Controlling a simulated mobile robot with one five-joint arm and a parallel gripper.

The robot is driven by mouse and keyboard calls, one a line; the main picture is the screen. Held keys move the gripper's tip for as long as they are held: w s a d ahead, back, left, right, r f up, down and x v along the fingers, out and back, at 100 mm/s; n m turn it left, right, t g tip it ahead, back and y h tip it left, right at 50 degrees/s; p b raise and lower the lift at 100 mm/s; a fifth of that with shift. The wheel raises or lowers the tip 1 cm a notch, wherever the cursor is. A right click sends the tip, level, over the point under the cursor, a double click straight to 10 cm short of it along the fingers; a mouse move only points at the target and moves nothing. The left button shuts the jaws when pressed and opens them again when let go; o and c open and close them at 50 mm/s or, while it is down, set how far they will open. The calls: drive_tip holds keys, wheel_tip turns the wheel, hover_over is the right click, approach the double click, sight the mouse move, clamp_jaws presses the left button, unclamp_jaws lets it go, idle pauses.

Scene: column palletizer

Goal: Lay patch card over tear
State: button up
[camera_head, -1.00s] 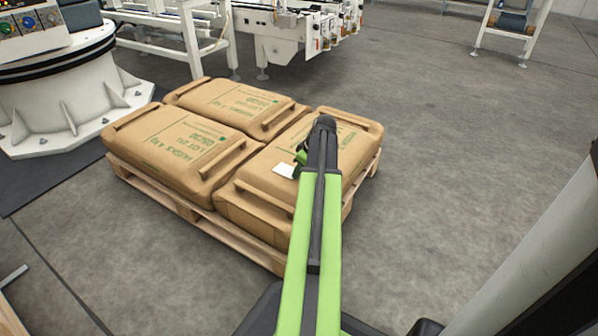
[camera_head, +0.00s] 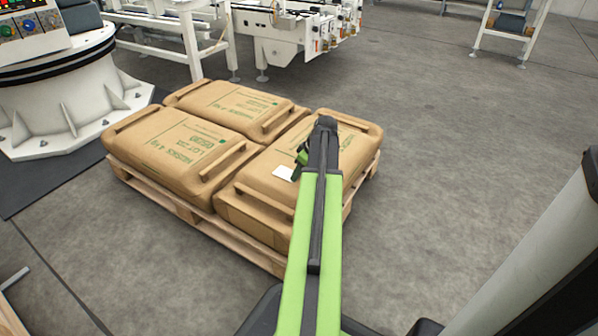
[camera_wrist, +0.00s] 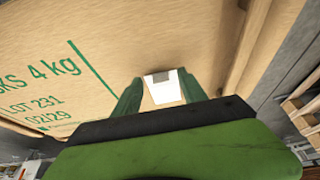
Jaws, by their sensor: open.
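A small white patch card (camera_head: 284,173) lies on the front right sack (camera_head: 262,186), beside my gripper (camera_head: 302,156). In the wrist view the card (camera_wrist: 164,93) shows between the two green fingers of my gripper (camera_wrist: 164,86). The fingers are apart, with gaps between them and the card. A small grey area shows at the card's far edge; I cannot tell whether it is part of the card or the tear. No tear is clearly visible. My arm hides part of the sack.
Two more brown sacks (camera_head: 178,150) with green print lie on the same wooden pallet (camera_head: 256,255). A white machine base (camera_head: 70,105) stands at the left, and white conveyor frames (camera_head: 290,30) stand behind. The floor right of the pallet is clear.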

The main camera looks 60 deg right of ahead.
drive_tip(key=p+v, duration=1.3)
drive_tip(key=v, duration=0.3)
drive_tip(key=shift+p, duration=0.4)
drive_tip(key=shift+w, duration=0.1)
